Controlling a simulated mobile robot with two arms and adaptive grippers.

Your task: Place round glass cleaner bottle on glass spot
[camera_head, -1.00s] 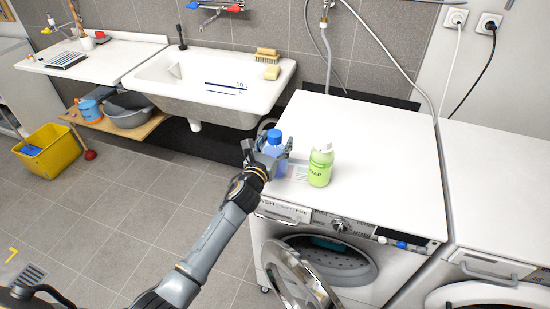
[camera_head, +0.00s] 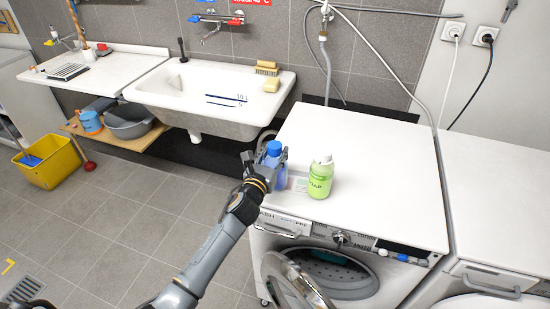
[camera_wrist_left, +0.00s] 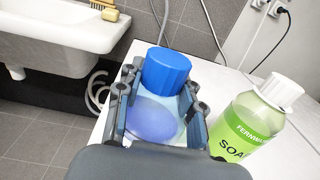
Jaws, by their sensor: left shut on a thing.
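The round glass cleaner bottle (camera_head: 272,153), translucent blue with a blue cap, stands upright at the left front of the white washing machine top (camera_head: 365,150). My left gripper (camera_head: 265,163) is shut on it, with a finger on each side. The left wrist view shows its blue cap (camera_wrist_left: 166,72) between the fingers (camera_wrist_left: 158,103). I cannot tell whether its base touches the top. A pale printed patch (camera_head: 298,183) shows just right of the bottle; I cannot tell if it is the glass spot. My right gripper is out of view.
A green soap bottle (camera_head: 320,178) with a white cap stands close to the right. The washer's round door (camera_head: 290,285) hangs open below. A sink (camera_head: 210,90) with brushes stands behind left. The back of the washer top is clear.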

